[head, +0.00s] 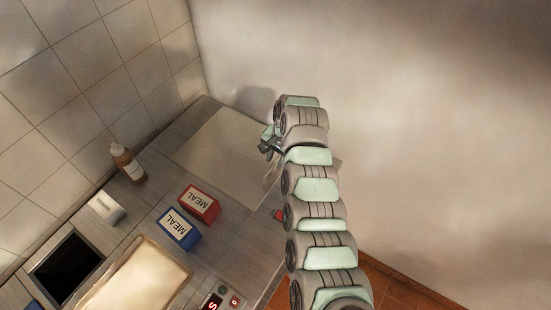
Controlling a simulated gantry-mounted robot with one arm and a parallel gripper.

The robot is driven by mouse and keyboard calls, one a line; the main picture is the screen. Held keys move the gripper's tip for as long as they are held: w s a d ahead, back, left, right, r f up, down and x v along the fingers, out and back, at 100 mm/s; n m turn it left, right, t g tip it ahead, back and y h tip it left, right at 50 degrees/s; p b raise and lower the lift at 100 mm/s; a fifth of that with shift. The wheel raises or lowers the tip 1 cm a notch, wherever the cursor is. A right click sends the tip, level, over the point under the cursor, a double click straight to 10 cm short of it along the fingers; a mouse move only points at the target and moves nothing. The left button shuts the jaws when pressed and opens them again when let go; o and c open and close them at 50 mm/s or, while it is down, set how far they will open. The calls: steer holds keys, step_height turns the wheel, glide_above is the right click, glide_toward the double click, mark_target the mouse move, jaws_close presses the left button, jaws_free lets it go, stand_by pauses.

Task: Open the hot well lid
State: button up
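A flat pale panel (222,150) lies in the steel counter near the back corner. It looks like the hot well lid and appears shut, but I cannot tell for certain. My gripper (268,142) is at the panel's right side, near its far edge. Its dark fingers point toward the panel. They are small and partly hidden by my arm, so I cannot tell whether they are open or touching anything. My arm also hides the panel's right edge and any handle there.
A red MEAL box (199,203) and a blue MEAL box (179,229) stand on the counter (236,235). A sauce bottle (127,162), a white device (105,208), a dark screen (66,267) and a cream-topped tray (140,277) are left. Walls border the corner.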

jaws_close()
stand_by(1.1)
